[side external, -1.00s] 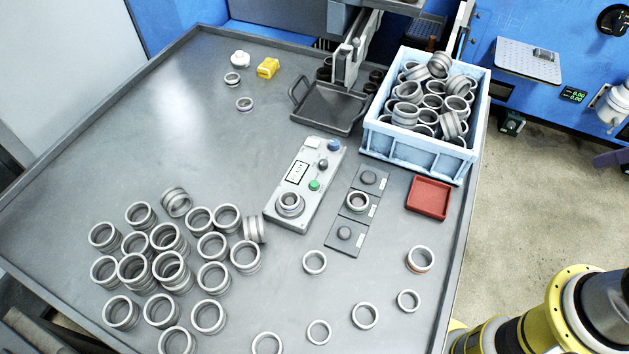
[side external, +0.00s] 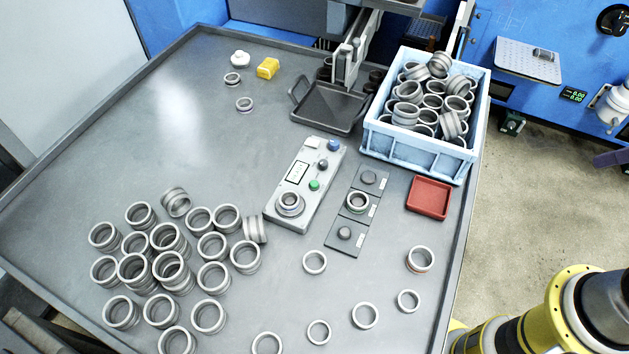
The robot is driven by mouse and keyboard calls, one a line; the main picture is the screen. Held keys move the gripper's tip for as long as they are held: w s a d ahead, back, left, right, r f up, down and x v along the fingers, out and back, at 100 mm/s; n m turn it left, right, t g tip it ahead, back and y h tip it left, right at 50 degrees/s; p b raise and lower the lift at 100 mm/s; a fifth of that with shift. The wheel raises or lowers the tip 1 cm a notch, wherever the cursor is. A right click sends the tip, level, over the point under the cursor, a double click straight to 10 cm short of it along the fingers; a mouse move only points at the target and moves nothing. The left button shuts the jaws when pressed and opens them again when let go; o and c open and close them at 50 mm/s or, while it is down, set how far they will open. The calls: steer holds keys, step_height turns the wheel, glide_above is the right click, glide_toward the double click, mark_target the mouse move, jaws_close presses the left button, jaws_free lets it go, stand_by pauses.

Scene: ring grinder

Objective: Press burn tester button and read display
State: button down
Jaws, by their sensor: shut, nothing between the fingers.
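The burn tester (side external: 319,205) is a light grey box lying at a slant near the middle of the table in the side view. It has a green button (side external: 314,185), a dark knob or button (side external: 323,165) and a blue button (side external: 334,145). Its small white display (side external: 297,172) shows dark marks too small to read. A metal ring (side external: 290,203) sits on the round seat at the tester's near end. My gripper is outside the picture; only a yellow and black part of my arm shows at the lower right.
A dark plate (side external: 345,246) with three stations stands right of the tester, a ring on its middle station. Several loose rings (side external: 171,266) cover the left front. A blue crate (side external: 412,153) full of rings, a red tray (side external: 428,197) and a dark handled tray (side external: 325,118) stand nearby.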

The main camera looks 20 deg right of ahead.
steer(key=w+a+r+m+t+y, duration=0.1)
steer(key=w+a+r+t, duration=0.15)
steer(key=w, duration=0.45)
steer(key=w+a+r+m+t+y, duration=0.15)
steer(key=w+r, duration=0.25)
steer(key=w, duration=0.4)
steer(key=w+a+r+m+t, duration=0.2)
steer(key=w+a+r, duration=0.15)
steer(key=w, duration=0.35)
steer(key=w+a+f+m, duration=0.1)
steer(key=w+a+f, duration=0.2)
steer(key=w+a, duration=0.35)
steer(key=w+a+f+m, duration=0.1)
steer(key=w+a+f, duration=0.3)
steer(key=f, duration=0.3)
steer(key=w+a+f, duration=0.4)
steer(key=f, duration=0.2)
steer(key=s+a+f+n+g, duration=0.1)
steer(key=s+a+f, duration=0.1)
steer(key=a+f, duration=0.2)
steer(key=s+a+f+g, duration=0.2)
steer(key=a+f, duration=0.2)
steer(key=f, duration=0.7)
steer(key=shift+a+f+n+y, duration=0.25)
steer(key=shift+a+n+y, duration=0.1)
steer(key=shift+a, duration=0.05)
steer(key=shift+s, duration=0.1)
